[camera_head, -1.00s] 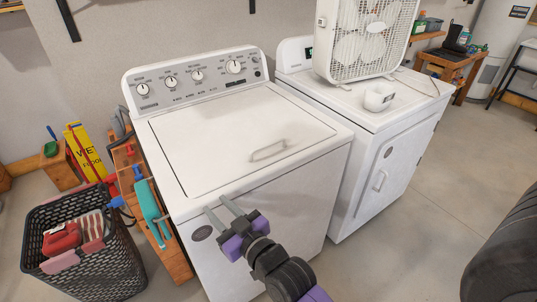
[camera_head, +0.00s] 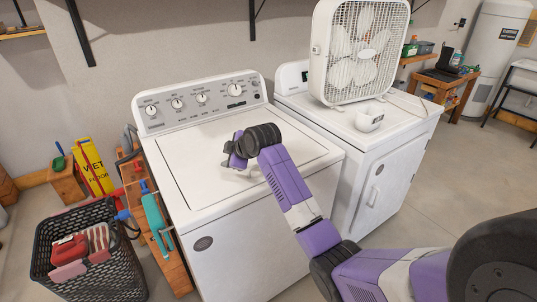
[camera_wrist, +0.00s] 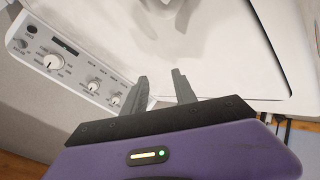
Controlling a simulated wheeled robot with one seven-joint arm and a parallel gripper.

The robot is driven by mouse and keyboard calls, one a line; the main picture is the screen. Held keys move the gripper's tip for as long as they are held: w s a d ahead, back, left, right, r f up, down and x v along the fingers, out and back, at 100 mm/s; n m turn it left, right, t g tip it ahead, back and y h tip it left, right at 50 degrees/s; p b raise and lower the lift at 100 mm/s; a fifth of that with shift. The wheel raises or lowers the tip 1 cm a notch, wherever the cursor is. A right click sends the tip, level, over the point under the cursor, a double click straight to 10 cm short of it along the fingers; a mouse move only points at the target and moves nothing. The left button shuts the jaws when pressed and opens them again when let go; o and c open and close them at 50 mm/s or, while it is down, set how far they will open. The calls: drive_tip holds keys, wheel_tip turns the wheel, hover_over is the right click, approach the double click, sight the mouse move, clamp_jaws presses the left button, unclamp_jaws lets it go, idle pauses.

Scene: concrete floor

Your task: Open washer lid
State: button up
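The white washer (camera_head: 245,250) stands in the middle of the head view, with a row of knobs on its rear control panel (camera_head: 195,100). Its lid (camera_head: 190,180) lies shut and flat. My gripper (camera_head: 226,163) is above the lid, near its middle, and my arm hides the lid's right part and handle. In the wrist view my gripper (camera_wrist: 160,88) has its two grey fingers apart with nothing between them. The lid (camera_wrist: 225,45) and knobs (camera_wrist: 55,62) lie beyond them. A blurred grey shape on the lid at the top cannot be made out clearly.
A white dryer (camera_head: 385,185) stands close on the right, carrying a box fan (camera_head: 360,50) and a white cup-like item (camera_head: 369,118). A black laundry basket (camera_head: 85,270) and a yellow wet-floor sign (camera_head: 92,168) are on the left. Open floor lies to the right.

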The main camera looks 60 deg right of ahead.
drive_tip(key=s+d+r+n+g+y+p, duration=0.1)
drive_tip(key=s+d+r+n+g+y, duration=0.1)
drive_tip(key=s+d+n+g, duration=0.3)
drive_tip(key=s+d+r+n+g+y, duration=0.1)
drive_tip(key=s+d+r+n+g, duration=0.15)
drive_tip(key=s, duration=0.45)
drive_tip(key=shift+m+t, duration=0.25)
drive_tip(key=shift+m, duration=0.3)
drive_tip(key=shift+w+d+f+p, duration=0.15)
drive_tip(key=shift+f+p, duration=0.1)
drive_tip(key=shift+f, duration=0.8)
drive_tip(key=shift+w+d+f+p, duration=0.1)
drive_tip(key=shift+w+f+p, duration=0.1)
drive_tip(key=shift+f, duration=0.9)
drive_tip(key=shift+w+d+f+p, duration=0.15)
drive_tip(key=shift+f+p, duration=0.1)
drive_tip(key=shift+f, duration=0.8)
drive_tip(key=shift+c, duration=0.2)
clamp_jaws()
